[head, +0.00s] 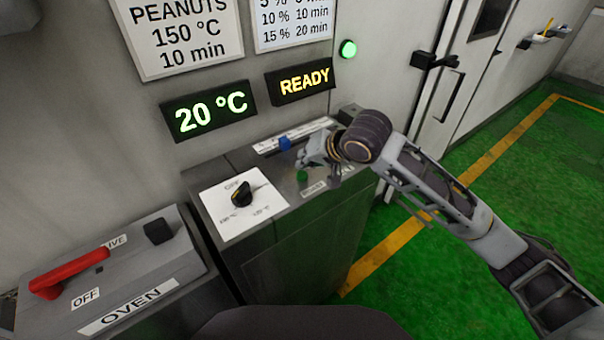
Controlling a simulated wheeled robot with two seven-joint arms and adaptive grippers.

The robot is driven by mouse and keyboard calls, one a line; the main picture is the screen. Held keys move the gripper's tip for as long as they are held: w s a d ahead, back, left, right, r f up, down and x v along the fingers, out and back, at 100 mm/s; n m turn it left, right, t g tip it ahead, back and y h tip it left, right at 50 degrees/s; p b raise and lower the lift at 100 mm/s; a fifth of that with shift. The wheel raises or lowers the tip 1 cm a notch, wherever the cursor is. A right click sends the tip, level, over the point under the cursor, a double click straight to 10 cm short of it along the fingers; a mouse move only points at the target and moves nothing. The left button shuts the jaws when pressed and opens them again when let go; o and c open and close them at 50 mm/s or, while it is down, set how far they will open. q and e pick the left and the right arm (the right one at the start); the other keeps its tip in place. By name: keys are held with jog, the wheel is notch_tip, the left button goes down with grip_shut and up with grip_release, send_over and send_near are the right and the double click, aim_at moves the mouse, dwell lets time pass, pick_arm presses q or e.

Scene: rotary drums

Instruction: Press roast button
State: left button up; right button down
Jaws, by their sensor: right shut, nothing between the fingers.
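The green roast button (302,176) sits on the top of the grey control console, with a small label (313,188) beside it that seems to read ROAST. My right gripper (308,162) is shut and empty, over the console just behind and beside the button. Whether its fingertips touch the button I cannot tell. My right arm comes in from the right and partly hides the console's right end. My left gripper is not in view.
A dial (241,195) set towards OFF and a slider with a blue knob (285,143) flank the button. Displays read 20 °C (211,111) and READY (304,81). A green lamp (348,48) is lit. An oven switch box with a red lever (70,272) stands left.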

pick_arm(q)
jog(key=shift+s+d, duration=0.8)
